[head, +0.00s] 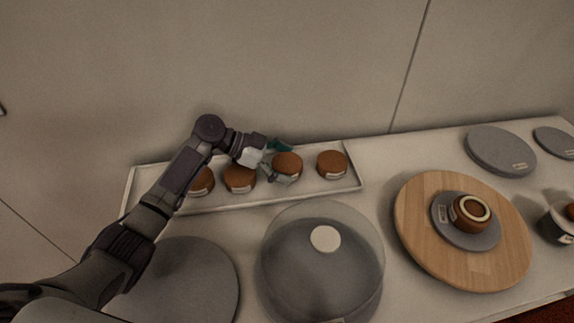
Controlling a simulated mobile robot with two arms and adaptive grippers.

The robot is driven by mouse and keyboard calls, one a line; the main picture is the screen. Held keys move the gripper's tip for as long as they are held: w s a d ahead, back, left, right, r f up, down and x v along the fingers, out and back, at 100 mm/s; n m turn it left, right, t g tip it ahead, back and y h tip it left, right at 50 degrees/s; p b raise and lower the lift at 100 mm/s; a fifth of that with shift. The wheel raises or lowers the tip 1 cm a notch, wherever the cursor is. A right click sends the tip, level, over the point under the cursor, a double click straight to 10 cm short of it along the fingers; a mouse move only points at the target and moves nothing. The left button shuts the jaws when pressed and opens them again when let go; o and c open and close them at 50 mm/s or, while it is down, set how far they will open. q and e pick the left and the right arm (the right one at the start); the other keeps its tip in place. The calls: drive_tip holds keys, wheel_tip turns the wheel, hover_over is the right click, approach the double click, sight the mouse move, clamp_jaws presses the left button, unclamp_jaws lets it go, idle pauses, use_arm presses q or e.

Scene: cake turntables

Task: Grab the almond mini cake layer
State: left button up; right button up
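Several small round brown cake layers with pale labels stand in a row on a white rectangular tray (355,180). The labels are too small to read, so I cannot tell which layer is almond. My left gripper (280,161) is at the third layer from the left (287,160). One teal finger shows on its far side and a grey finger covers part of its near side. I cannot tell whether the fingers press on it or whether it is off the tray. The rightmost layer (332,162) stands clear; two others (240,178) (203,181) are left of the gripper.
A clear dome with a white knob (325,239) stands in front of the tray. A grey disc (185,283) lies front left. A wooden turntable (425,225) holds a grey plate with a ring-topped cake (471,209). Grey discs (500,150) lie back right.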

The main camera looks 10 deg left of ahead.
use_arm(q)
drive_tip(key=c, duration=0.9)
drive_tip(key=shift+r, duration=0.15)
